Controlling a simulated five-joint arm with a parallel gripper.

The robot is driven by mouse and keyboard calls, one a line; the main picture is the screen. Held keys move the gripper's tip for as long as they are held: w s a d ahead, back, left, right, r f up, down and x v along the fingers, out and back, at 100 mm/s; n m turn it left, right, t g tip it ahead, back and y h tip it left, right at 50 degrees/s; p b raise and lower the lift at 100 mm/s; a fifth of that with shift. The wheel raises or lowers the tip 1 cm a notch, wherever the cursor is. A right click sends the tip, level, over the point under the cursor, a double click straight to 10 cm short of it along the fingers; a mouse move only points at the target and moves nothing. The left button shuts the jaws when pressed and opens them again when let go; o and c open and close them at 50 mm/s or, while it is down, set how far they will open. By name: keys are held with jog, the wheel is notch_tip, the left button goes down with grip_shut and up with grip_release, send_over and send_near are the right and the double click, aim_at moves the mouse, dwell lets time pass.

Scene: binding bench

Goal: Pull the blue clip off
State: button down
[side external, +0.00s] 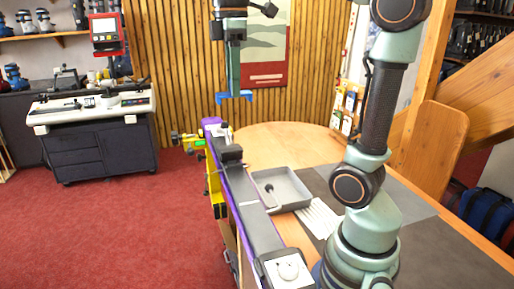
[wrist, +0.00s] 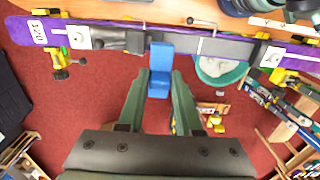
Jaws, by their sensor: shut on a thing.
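The blue clip (side external: 235,97) hangs at the tip of my gripper (side external: 234,88) in the side view. My gripper is shut on it. The purple-edged ski (side external: 255,221) lies lengthwise along the bench, and the clip is held in the air above its far end, apart from it. In the wrist view the blue clip (wrist: 159,66) sits between my gripper's fingertips (wrist: 160,80) and covers part of the ski (wrist: 84,37) behind it. A black binding part (side external: 230,154) sits on the ski.
Yellow clamps (side external: 214,185) stand along the ski's left side. A grey tray (side external: 304,190) holding a dark item lies on the bench right of the ski. The round wooden tabletop (side external: 275,137) is clear. A workstation (side external: 95,140) stands at the left. Red carpet lies between.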

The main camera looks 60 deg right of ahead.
jog(key=shift+r, duration=3.3)
